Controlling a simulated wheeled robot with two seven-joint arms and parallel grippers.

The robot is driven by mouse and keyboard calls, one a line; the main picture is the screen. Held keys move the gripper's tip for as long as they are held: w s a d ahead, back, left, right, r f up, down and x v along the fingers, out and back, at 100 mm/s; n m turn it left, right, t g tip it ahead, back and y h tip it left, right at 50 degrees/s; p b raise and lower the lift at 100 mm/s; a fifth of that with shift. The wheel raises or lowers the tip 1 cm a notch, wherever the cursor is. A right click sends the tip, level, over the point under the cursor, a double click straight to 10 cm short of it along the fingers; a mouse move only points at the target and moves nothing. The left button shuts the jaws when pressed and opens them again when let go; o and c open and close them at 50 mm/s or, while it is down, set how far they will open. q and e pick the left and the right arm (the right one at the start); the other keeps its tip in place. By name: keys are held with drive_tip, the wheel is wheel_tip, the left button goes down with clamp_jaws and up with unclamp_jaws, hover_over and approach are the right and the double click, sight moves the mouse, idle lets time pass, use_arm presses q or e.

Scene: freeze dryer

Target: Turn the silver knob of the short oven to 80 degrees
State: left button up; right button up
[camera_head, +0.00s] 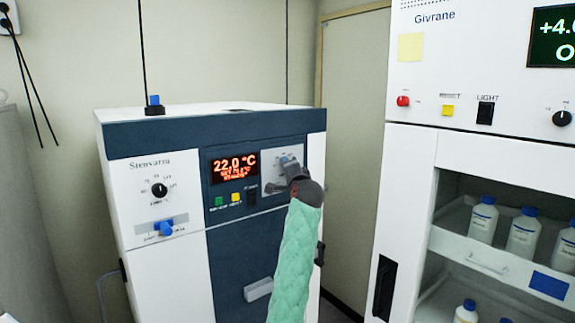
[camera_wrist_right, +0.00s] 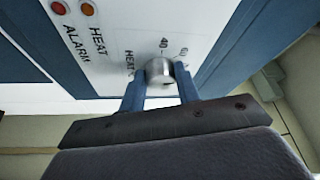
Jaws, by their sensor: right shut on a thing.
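The short oven (camera_head: 160,270) is a white and dark-blue unit labelled Stenvarra. Its red-lit display (camera_head: 235,167) reads 22.0 °C, with smaller set and status lines below that I cannot read surely. The silver knob (camera_wrist_right: 159,71) sits on the oven's pale dial panel, with 40 and 60 marks beside it in the right wrist view. My right gripper (camera_wrist_right: 158,82) has its two blue fingers shut on the silver knob, one on each side. In the head view my right gripper (camera_head: 288,166) covers the knob, and its pointer is not visible. My left gripper is out of view.
A black knob (camera_head: 159,190) and a blue switch (camera_head: 165,228) are on the oven's left panel. The oven's pale handle (camera_head: 258,289) is below the display. A tall white Givrane cabinet (camera_head: 410,180) with bottles stands close on the right.

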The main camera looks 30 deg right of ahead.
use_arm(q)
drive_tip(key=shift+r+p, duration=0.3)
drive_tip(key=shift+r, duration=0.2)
use_arm(e)
drive_tip(key=shift+r+m, duration=0.15)
drive_tip(key=shift+m, duration=0.55)
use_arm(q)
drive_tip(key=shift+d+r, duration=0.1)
use_arm(e)
drive_tip(key=shift+g, duration=0.4)
drive_tip(key=o, duration=1)
drive_tip(key=shift+d, duration=0.1)
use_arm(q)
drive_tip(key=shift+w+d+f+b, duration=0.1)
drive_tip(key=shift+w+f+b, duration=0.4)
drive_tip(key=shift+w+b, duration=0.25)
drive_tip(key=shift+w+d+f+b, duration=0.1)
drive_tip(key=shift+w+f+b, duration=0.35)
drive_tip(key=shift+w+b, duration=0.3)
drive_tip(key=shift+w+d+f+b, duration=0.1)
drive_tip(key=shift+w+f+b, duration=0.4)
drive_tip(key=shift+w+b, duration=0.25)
use_arm(e)
drive_tip(key=shift+v, duration=3.9)
